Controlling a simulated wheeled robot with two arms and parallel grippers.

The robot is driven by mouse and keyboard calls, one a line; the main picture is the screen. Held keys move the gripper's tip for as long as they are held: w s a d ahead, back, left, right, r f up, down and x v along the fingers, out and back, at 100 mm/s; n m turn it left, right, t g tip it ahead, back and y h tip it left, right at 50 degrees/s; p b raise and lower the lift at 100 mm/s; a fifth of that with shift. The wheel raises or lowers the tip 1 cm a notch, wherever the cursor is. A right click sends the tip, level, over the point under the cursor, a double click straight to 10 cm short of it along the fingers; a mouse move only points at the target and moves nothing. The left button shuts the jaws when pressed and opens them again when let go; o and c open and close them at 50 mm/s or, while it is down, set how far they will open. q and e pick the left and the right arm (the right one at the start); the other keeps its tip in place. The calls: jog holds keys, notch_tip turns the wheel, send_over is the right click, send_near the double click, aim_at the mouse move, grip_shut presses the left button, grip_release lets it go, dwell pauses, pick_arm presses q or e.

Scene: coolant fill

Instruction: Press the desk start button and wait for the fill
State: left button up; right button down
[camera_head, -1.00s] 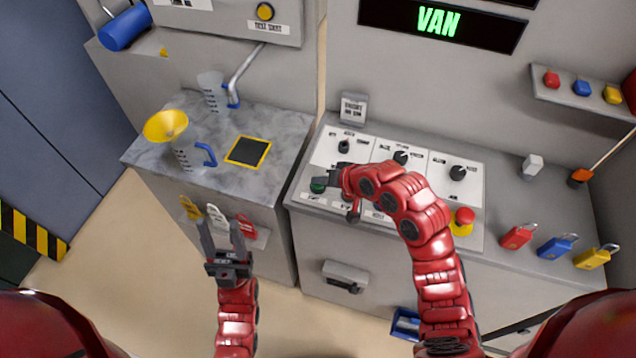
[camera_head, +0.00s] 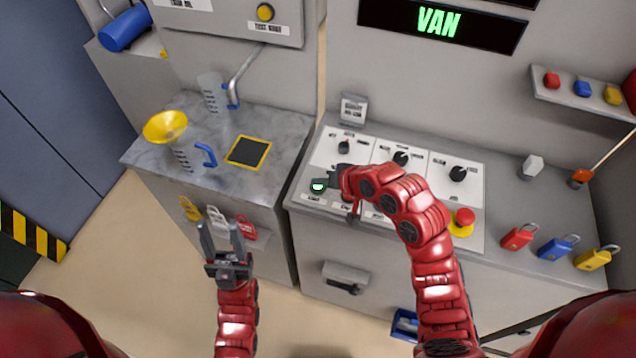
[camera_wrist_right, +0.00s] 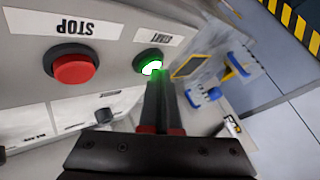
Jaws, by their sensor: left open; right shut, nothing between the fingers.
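The start button (camera_head: 318,186) is on the desk panel's front left. It glows green-white in the head view and also in the right wrist view (camera_wrist_right: 151,64), beside its START label (camera_wrist_right: 160,38). My right gripper (camera_head: 334,177) is shut and empty, its fingertips right by the button. In the right wrist view the fingertips (camera_wrist_right: 160,84) overlap the button's lower edge; I cannot tell whether they touch it. My left gripper (camera_head: 222,236) is open and empty, in front of the left counter.
A red STOP button (camera_wrist_right: 75,68) sits close beside start. A red emergency knob (camera_head: 463,220) is at the panel's right. A yellow funnel (camera_head: 166,127) sits over a jug (camera_head: 186,158) on the marble counter (camera_head: 278,125). Padlocks (camera_head: 517,237) lie at the desk's right.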

aim_at(321, 188)
jog(key=shift+r+p, duration=0.35)
jog(key=shift+r, duration=0.45)
jog(key=shift+r+p, duration=1.5)
jog(key=shift+r, duration=1)
